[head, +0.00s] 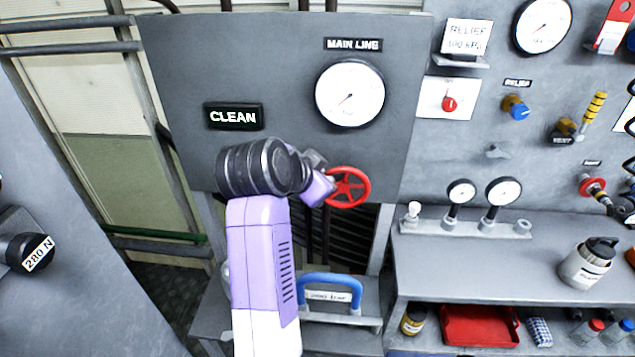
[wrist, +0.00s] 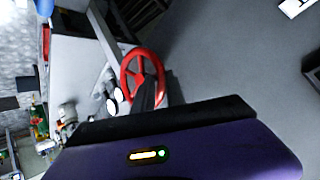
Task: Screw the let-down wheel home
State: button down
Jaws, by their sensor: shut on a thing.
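The let-down wheel (head: 351,187) is a red spoked handwheel at the lower right of the grey main line panel (head: 270,60). It also shows in the wrist view (wrist: 128,68), with a dark finger reaching onto its rim. My gripper (head: 328,184) is at the wheel's left side and is shut on it. The fingertips are partly hidden in the head view. The main line gauge (head: 350,93) sits above the wheel, its needle pointing to the lower left. A dark sign reading CLEAN (head: 234,116) is left of the gauge.
A blue handle (head: 330,283) stands below the wheel. To the right, a grey bench (head: 450,260) carries small gauges (head: 503,191) and a flask (head: 587,262). A red tray (head: 480,326) lies on the shelf below. A blue relief knob (head: 516,106) is on the right panel.

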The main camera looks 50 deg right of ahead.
aim_at(351, 171)
jog(key=shift+s+d+r+m+t+y+b, duration=0.3)
jog(key=shift+r+m+t+y, duration=0.15)
jog(key=shift+t, duration=0.1)
jog(key=shift+s+d+r+m+t+y+b, duration=0.15)
jog(key=shift+s+d+r+m+t+y, duration=0.15)
jog(key=shift+r+m+t, duration=0.2)
jog(key=shift+s+d+r+m+t+y+b, duration=0.1)
jog(key=shift+s+d+m+t+y+b, duration=0.4)
jog(key=shift+t+y+b, duration=0.35)
jog(key=s+d+m+t+y+b, duration=0.1)
jog(key=t+b, duration=0.1)
jog(key=b, duration=0.2)
jog(key=shift+s+m, duration=0.25)
jog(key=shift+m, duration=0.1)
jog(key=s+d+m+t+y+b, duration=0.1)
jog(key=t+b, duration=0.1)
jog(key=b, duration=0.3)
jog(key=shift+s+m, duration=0.2)
jog(key=shift+m, duration=0.1)
jog(key=c, duration=1.5)
grip_release()
jog(key=shift+d, duration=0.1)
jog(key=shift+o, duration=0.2)
